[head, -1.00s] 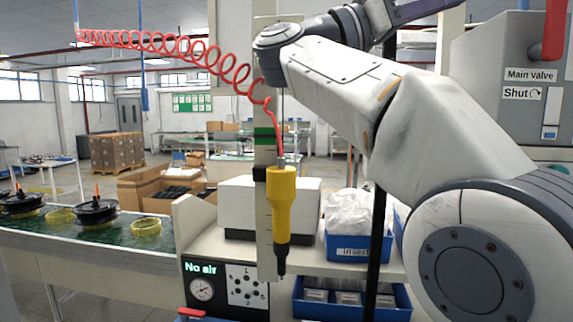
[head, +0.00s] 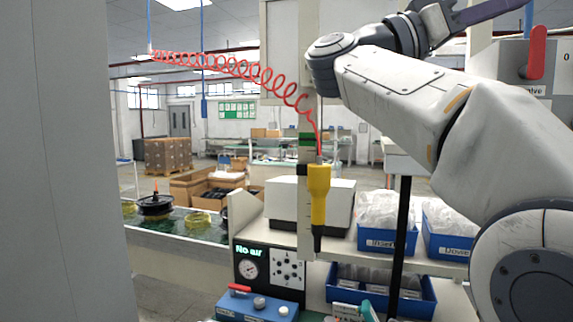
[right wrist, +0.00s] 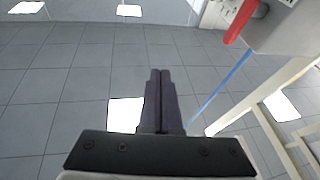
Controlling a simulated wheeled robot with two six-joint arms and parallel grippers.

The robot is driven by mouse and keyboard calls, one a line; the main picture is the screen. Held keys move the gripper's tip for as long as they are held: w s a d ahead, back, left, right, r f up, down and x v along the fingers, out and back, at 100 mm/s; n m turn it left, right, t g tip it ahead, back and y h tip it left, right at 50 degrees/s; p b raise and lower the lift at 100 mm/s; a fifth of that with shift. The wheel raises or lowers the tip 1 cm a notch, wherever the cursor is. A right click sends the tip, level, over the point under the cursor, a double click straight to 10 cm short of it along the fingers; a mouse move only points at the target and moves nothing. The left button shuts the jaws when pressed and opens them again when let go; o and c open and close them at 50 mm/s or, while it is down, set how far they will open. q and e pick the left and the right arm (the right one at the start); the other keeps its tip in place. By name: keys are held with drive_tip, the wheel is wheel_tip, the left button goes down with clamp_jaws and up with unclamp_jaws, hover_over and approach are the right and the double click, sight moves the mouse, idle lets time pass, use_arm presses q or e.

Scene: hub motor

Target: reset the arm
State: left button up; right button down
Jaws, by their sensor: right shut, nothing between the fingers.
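My right arm (head: 400,90) is raised and bent across the upper right of the head view. Its gripper (right wrist: 161,75) shows in the right wrist view with both dark fingers together and nothing between them. Beyond them is grey tiled floor. My left gripper is in neither view.
A yellow screwdriver (head: 318,195) hangs on a red coiled hose (head: 235,68) before a shelf with blue bins (head: 387,240). A "No air" panel (head: 269,272) stands below. A red valve handle (head: 537,52) is at right. A grey upright surface (head: 60,160) fills the left edge.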

drive_tip(key=w+a+f+n+t+y, duration=0.1)
drive_tip(key=w+a+n+t+y, duration=0.55)
drive_tip(key=t, duration=0.65)
drive_tip(key=w+a+n+t+y, duration=0.3)
drive_tip(key=w+a+n+t, duration=0.6)
drive_tip(key=t, duration=0.3)
drive_tip(key=w+a+f+n+g+y, duration=0.2)
drive_tip(key=a+f+n+g+y, duration=0.2)
drive_tip(key=a+f+n+y, duration=1.1)
drive_tip(key=s+a+f+m+g+y, duration=0.1)
drive_tip(key=s+f+g, duration=0.35)
drive_tip(key=f, duration=0.65)
drive_tip(key=s+a+f+m+g+y+b, duration=0.1)
drive_tip(key=s+f+g+y, duration=0.3)
drive_tip(key=f, duration=0.6)
drive_tip(key=s+a+f+m+g+h, duration=0.1)
drive_tip(key=s+a+f+g, duration=0.15)
drive_tip(key=s+f, duration=0.6)
drive_tip(key=s+d+f+m+g+h, duration=0.2)
drive_tip(key=s+d+f+g+h, duration=0.3)
drive_tip(key=s+d+f, duration=0.7)
drive_tip(key=s+f+g, duration=0.2)
drive_tip(key=s+f, duration=0.1)
drive_tip(key=f, duration=0.1)
drive_tip(key=shift+s+d+g+b, duration=0.3)
drive_tip(key=shift+d, duration=0.05)
